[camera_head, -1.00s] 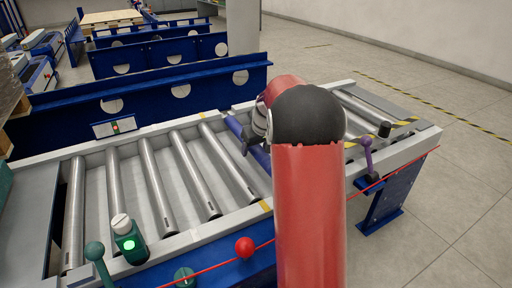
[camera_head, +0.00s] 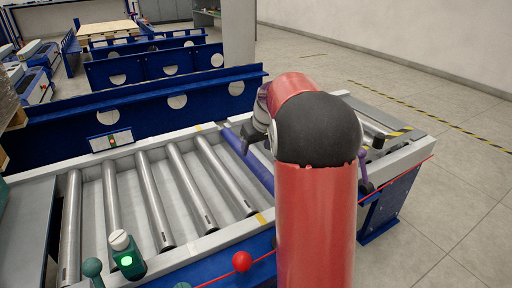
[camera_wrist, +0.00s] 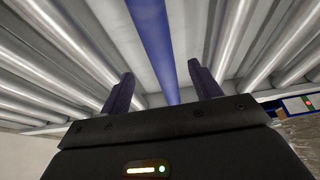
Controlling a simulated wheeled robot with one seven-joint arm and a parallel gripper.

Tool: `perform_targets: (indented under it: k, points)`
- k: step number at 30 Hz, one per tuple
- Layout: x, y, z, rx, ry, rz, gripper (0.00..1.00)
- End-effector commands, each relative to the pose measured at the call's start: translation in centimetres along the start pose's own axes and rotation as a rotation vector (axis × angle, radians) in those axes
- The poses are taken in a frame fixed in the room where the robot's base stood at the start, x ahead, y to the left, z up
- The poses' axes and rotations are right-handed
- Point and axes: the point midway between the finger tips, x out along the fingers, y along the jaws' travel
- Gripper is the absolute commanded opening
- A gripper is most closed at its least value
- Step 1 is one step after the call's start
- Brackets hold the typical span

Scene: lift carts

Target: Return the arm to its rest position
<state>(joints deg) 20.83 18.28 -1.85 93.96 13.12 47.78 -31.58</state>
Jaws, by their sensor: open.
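My red arm with its black joint cover stands in front of the conveyor in the head view and hides part of it. My gripper (camera_wrist: 162,90) shows in the wrist view with two dark purple fingers spread wide apart and nothing between them. In the head view only bits of the gripper show beside the arm, with a dark finger (camera_head: 246,146) at its left. The gripper is over the roller conveyor (camera_head: 215,244), near the blue roller (camera_head: 247,163). The blue roller also shows in the wrist view (camera_wrist: 155,40), lying between the fingers' directions.
A red pull cord with a red ball (camera_head: 242,261) runs along the conveyor's front. A green-lit button box (camera_head: 127,260) stands at the front left. A blue side panel (camera_head: 150,107) rises behind the rollers. Open floor (camera_head: 460,185) lies to the right.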

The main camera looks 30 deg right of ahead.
Motion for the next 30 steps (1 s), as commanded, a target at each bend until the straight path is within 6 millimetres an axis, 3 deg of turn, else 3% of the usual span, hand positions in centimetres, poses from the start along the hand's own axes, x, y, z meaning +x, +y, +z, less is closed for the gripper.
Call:
perform_targets:
  k: [8,11,14,17,21,27,30]
  points:
    - [-0.2,-0.1,0.0,0.000,0.001,0.000,0.63]
    - [-2.0,-1.3,0.2,-0.002,0.006,0.001,0.63]
    - [-5.7,-4.0,1.1,-0.003,0.016,0.001,0.63]
    - [-10.3,-7.5,3.2,-0.002,0.027,0.002,0.63]
    - [-15.9,-12.0,7.4,0.002,0.039,0.003,0.63]
    - [-21.5,-16.6,14.6,0.011,0.066,0.007,0.63]
    - [-23.1,-18.0,18.1,0.017,0.079,0.009,0.63]
